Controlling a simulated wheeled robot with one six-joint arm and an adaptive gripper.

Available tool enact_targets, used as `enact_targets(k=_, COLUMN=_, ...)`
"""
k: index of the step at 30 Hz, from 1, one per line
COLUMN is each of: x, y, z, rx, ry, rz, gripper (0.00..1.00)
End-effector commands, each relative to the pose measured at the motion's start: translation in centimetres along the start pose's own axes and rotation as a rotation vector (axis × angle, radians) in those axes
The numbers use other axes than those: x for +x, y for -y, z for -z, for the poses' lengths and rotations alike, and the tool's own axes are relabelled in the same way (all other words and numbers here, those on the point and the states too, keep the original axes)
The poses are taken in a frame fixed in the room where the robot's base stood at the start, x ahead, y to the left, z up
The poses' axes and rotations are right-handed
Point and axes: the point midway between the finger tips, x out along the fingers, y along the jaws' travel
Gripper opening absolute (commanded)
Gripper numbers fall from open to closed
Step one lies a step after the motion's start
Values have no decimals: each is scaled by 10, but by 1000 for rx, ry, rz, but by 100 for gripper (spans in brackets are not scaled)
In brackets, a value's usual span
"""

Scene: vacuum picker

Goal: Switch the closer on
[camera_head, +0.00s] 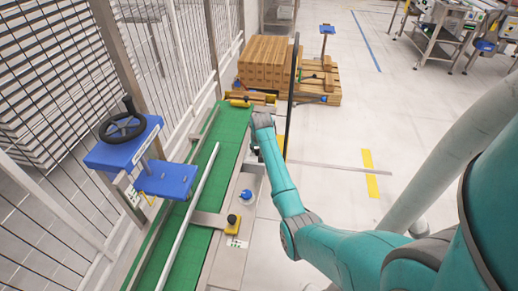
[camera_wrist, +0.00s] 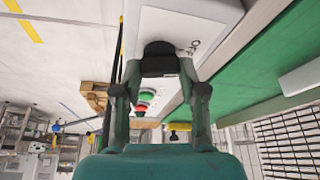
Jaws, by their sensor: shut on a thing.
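In the wrist view a black switch knob (camera_wrist: 160,50) sticks out from a white control box (camera_wrist: 205,14). Printed letters beside the knob are too small to read surely. My gripper (camera_wrist: 160,74) has its two fingers shut on the knob, one on each side. In the head view my gripper is mostly hidden by my own wrist, beside the green conveyor. The blue machine with a black handwheel (camera_head: 122,127) stands over the conveyor's left side; I cannot tell for sure that it is the closer.
The green conveyor belt (camera_head: 228,133) runs along a wire fence (camera_head: 60,110) on the left. A green button (camera_wrist: 148,93) and red buttons (camera_wrist: 143,103) sit beyond the knob. Stacked cartons (camera_head: 268,62) stand on a pallet at the back.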

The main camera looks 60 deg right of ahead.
Motion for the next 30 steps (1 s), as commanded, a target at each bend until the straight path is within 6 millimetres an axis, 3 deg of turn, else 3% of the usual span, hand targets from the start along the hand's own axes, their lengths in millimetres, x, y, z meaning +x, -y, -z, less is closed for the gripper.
enact_targets(k=18, x=0, y=3, z=1, rx=455, ry=1, rz=-190, gripper=7)
enact_targets(k=30, x=0, y=3, z=1, rx=610, ry=1, rz=-253, gripper=7)
